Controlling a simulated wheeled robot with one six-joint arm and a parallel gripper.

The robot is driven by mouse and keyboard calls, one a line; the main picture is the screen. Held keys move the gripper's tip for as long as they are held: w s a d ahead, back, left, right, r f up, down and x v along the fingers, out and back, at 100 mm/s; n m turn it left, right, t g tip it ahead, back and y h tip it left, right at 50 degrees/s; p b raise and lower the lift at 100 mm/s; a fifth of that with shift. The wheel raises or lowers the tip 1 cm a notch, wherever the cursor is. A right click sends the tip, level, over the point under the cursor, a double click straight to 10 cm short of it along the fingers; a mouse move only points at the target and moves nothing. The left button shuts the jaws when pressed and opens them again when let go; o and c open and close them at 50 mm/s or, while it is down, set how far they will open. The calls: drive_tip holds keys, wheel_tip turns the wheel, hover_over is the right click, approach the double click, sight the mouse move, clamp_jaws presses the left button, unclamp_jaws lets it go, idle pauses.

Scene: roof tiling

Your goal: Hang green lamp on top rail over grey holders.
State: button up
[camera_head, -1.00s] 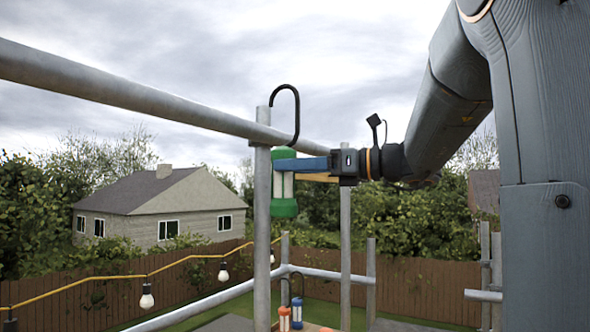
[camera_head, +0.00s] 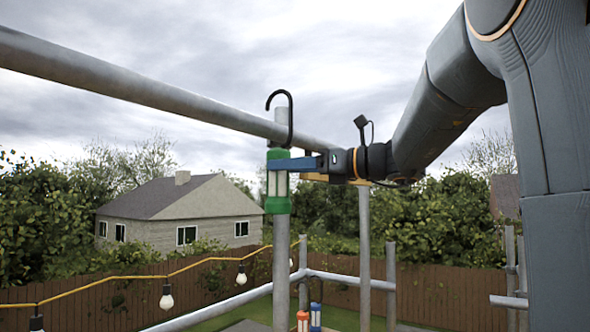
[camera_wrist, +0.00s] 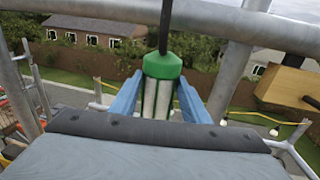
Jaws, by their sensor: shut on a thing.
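The green lamp (camera_head: 278,204) is a green and silver cylinder with a black hook (camera_head: 279,98) on top. My gripper (camera_head: 290,164) is shut on the lamp's body and holds it upright. In the wrist view the lamp (camera_wrist: 163,67) sits between the blue fingers (camera_wrist: 163,98). The top rail (camera_head: 150,86) is a grey pipe crossing at the height of the hook. The hook overlaps the rail in the head view, with its curve above it; I cannot tell whether they touch. The wrist view shows the rail (camera_wrist: 230,22) beyond the lamp. I cannot make out grey holders.
An orange lamp (camera_head: 303,322) and a blue lamp (camera_head: 316,318) stand low behind the upright post (camera_head: 281,270). A yellow cable with bulbs (camera_head: 167,298) runs at the left. A wooden fence (camera_head: 440,290) stands behind. Open air lies left of the lamp.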

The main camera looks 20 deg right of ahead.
sight(271, 188)
drive_tip(key=shift+w+d+b+x, duration=0.15)
drive_tip(key=shift+b+x, duration=0.1)
drive_tip(key=shift+x, duration=1.05)
drive_tip(key=shift+w+d+b+x, duration=0.15)
drive_tip(key=shift+b+x, duration=0.1)
drive_tip(key=shift+x, duration=1.05)
drive_tip(key=shift+s+f+b, duration=0.1)
drive_tip(key=shift+f+b, duration=1.3)
drive_tip(key=shift+f, duration=0.8)
drive_tip(key=o, duration=1.5)
drive_tip(key=shift+o, duration=0.6)
drive_tip(key=shift+f, duration=0.15)
drive_tip(key=shift+d, duration=0.15)
